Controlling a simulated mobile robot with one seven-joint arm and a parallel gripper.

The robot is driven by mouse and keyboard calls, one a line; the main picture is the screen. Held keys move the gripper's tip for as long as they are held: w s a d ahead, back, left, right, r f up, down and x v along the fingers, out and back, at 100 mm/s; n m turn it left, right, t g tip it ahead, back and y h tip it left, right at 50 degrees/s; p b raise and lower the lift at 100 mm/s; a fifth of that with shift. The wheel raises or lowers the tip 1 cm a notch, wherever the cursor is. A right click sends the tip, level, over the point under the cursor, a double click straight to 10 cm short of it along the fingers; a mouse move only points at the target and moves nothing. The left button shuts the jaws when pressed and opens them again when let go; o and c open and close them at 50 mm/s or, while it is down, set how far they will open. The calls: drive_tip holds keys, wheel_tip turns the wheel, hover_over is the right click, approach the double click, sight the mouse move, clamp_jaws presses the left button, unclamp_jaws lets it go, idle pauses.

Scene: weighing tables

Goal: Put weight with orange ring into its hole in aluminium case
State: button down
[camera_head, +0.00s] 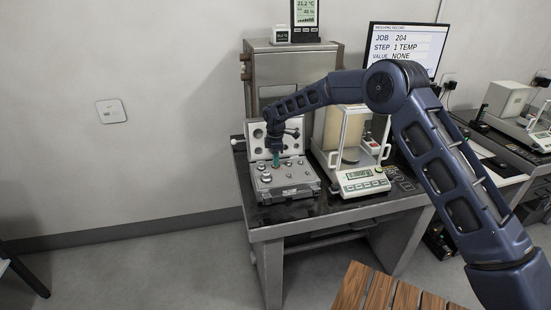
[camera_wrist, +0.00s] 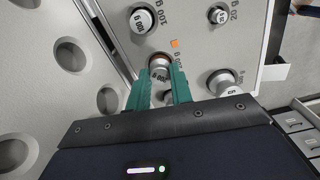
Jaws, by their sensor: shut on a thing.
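The aluminium case (camera_head: 291,190) stands open on the weighing table, its lid raised at the back. In the wrist view the case's grey panel (camera_wrist: 196,20) shows several silver weights in labelled holes. My gripper (camera_head: 276,160) points down over the rear left of the case. In the wrist view its green fingers (camera_wrist: 165,80) are shut on a silver weight with an orange-red ring (camera_wrist: 160,69). An orange mark (camera_wrist: 174,43) is on the panel close by. Another silver round piece (camera_wrist: 168,97) shows between the fingers. The weight's underside is hidden, so I cannot tell whether it is seated.
Neighbouring weights stand close in the wrist view: one beyond (camera_wrist: 141,20), one at right (camera_wrist: 221,82). The lid (camera_wrist: 40,60) with round recesses is at left. A balance (camera_head: 357,175) stands right of the case, and a monitor (camera_head: 405,45) is behind.

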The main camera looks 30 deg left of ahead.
drive_tip(key=c, duration=1.2)
unclamp_jaws()
drive_tip(key=shift+o, duration=0.2)
drive_tip(key=shift+r, duration=0.1)
